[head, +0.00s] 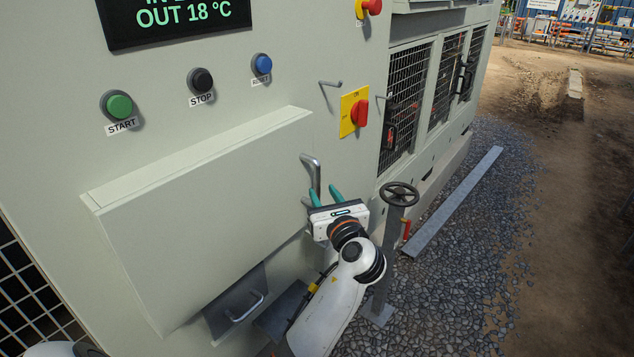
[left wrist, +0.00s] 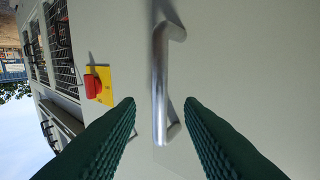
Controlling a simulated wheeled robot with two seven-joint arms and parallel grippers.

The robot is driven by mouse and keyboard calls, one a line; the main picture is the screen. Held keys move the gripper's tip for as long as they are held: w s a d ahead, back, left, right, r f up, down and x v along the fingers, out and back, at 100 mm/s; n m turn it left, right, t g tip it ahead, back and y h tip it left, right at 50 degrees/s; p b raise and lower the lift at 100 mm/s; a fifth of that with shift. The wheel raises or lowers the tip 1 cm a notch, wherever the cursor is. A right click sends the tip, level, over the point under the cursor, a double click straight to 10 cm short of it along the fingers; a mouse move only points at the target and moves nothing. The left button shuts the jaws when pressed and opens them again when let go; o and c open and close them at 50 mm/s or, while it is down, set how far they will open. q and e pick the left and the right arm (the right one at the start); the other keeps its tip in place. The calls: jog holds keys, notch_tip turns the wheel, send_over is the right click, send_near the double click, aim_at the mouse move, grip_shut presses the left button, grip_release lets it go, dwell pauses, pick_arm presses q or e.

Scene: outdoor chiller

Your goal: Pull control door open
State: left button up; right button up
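The control door (head: 200,215) is a pale grey panel standing out from the cabinet front, and it looks shut. A silver bar handle (head: 312,172) is near its right edge. The handle also shows in the left wrist view (left wrist: 160,85), standing out from a flat grey surface. My left gripper (head: 325,196) is just below and right of the handle, its two teal fingers apart. In the left wrist view, the handle's lower end appears between the open fingers (left wrist: 160,103). I cannot tell how deep it sits, and no grip shows. My right gripper is not in view.
A red rotary switch on a yellow plate (head: 354,112) is right of the door. Start, stop and reset buttons (head: 202,80) are above it. A handwheel on a post (head: 399,194) stands close right of my left gripper. A lower drawer-like handle (head: 247,307) is below. Gravel lies to the right.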

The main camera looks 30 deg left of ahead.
aim_at(318, 185)
pick_arm(q)
jog(key=x, duration=0.5)
jog(key=shift+w+a, duration=0.15)
jog(key=shift+a, duration=0.05)
grip_shut()
